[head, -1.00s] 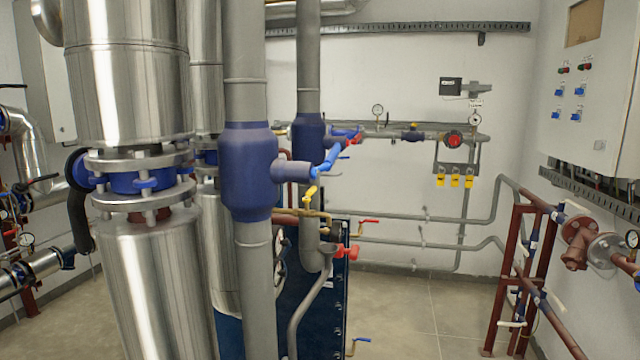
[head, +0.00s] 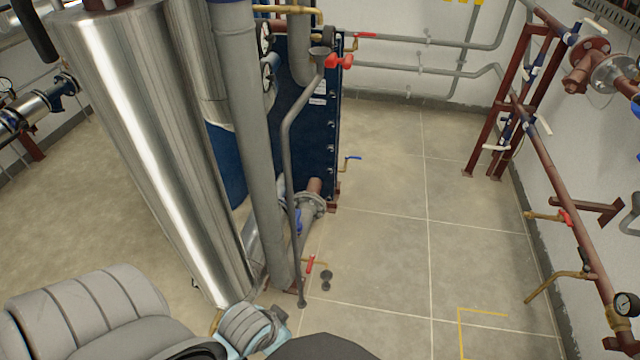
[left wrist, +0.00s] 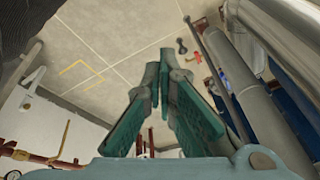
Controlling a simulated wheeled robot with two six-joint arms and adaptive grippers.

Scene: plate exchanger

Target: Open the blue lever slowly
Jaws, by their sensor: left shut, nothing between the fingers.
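In the head view a small blue lever (head: 353,158) sits on a brass valve low beside the dark blue plate exchanger (head: 310,130). Another blue part (head: 299,220) shows on the flanged pipe at the exchanger's foot; I cannot tell whether it is a lever. It seems to show in the left wrist view too, as a small blue patch (left wrist: 223,76). My left gripper (left wrist: 160,85) is shut and empty in the left wrist view, touching no lever. In the head view its fingers are hidden. My right gripper is not in view.
A large silver insulated pipe (head: 150,150) and a grey pipe (head: 246,130) stand left of the exchanger. A red-handled valve (head: 310,264) and a dark cup-like fitting (head: 326,280) are near the floor. The tiled floor (head: 385,250) is clear; red-brown piping (head: 555,180) lines the right.

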